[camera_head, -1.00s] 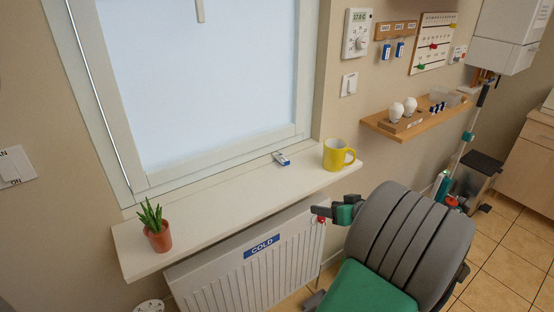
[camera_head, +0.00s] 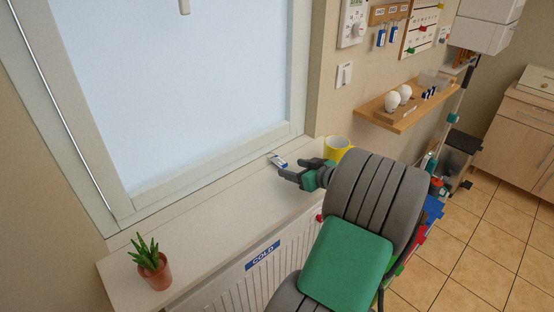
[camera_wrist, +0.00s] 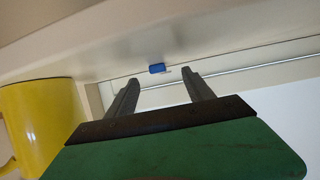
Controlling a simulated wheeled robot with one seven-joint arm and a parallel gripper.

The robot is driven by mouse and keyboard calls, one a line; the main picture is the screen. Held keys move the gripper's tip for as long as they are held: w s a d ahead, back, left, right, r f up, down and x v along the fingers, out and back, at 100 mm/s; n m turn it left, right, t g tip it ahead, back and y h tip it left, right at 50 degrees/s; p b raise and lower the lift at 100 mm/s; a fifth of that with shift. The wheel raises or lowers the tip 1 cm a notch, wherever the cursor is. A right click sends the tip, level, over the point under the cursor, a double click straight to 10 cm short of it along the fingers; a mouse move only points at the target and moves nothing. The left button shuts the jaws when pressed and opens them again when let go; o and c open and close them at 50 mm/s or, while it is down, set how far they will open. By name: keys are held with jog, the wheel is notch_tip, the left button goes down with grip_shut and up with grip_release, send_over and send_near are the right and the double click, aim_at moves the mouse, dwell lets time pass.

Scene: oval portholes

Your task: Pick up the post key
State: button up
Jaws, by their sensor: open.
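A small key with a blue and white tag (camera_head: 278,161) lies on the white windowsill, close to the window frame. Its lettering is too small to read. In the wrist view the blue tag (camera_wrist: 156,69) shows just beyond and between my fingertips. My gripper (camera_head: 291,168) is open and empty over the sill, close beside the tag on its right. Both fingers of my gripper (camera_wrist: 160,83) show apart in the wrist view, with nothing between them.
A yellow mug (camera_head: 337,146) stands on the sill beside my gripper, partly hidden; it also shows in the wrist view (camera_wrist: 42,120). A potted plant (camera_head: 152,266) stands at the sill's near left end. More blue-tagged keys (camera_head: 387,37) hang on a wall rack. The sill between plant and tag is clear.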

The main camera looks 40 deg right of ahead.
aim_at(283, 164)
jog(key=p+x, duration=0.1)
jog(key=x, duration=0.2)
jog(key=shift+w+a+r, duration=0.1)
jog(key=shift+w+r, duration=0.05)
jog(key=shift+w, duration=0.1)
jog(key=shift+w+f, duration=0.25)
jog(key=shift+w, duration=0.05)
jog(key=shift+c, duration=0.4)
jog(key=shift+s, duration=0.1)
grip_shut()
